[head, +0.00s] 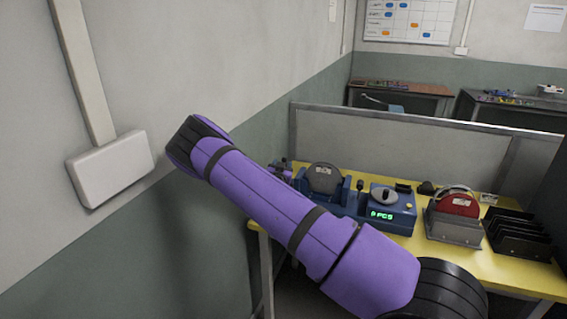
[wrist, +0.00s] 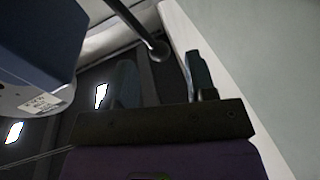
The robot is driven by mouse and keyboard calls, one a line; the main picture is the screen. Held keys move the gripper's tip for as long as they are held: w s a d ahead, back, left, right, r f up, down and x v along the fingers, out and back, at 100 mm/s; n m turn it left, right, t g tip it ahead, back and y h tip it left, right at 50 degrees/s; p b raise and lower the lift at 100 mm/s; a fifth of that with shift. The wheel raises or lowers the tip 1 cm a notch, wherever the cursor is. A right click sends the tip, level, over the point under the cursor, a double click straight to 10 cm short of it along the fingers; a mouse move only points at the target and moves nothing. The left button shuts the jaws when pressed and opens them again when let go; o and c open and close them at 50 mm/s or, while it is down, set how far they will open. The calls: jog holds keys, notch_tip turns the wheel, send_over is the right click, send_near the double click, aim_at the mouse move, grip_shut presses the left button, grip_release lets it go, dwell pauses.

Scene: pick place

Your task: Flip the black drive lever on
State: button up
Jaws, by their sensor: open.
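A blue housing (wrist: 40,38) fills the upper left. In the head view, my gripper (head: 282,168) is mostly hidden behind my purple arm, at the left end of a blue machine (head: 345,200) with a grey disc. A small black-knobbed lever (head: 360,186) stands right of that disc. I cannot tell whether both views show the same lever.
The machine stands on a yellow table (head: 480,264). A blue box with a green display (head: 390,216), a red disc in a grey holder (head: 458,229) and a black rack (head: 522,236) stand rightward. A low partition (head: 400,145) runs behind; a wall (head: 205,225) is left.

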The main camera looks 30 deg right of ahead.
jog(key=v, duration=0.6)
jog(key=shift+s+a, duration=0.2)
jog(key=shift+f, duration=0.1)
jog(key=w+d+r+m+g+h, duration=0.1)
jog(key=w+d+m+g+h, duration=0.2)
jog(key=w+d+g, duration=0.3)
jog(key=w+d+m, duration=0.1)
jog(key=w+d, duration=0.2)
jog(key=shift+h, duration=0.3)
dwell(0.6)
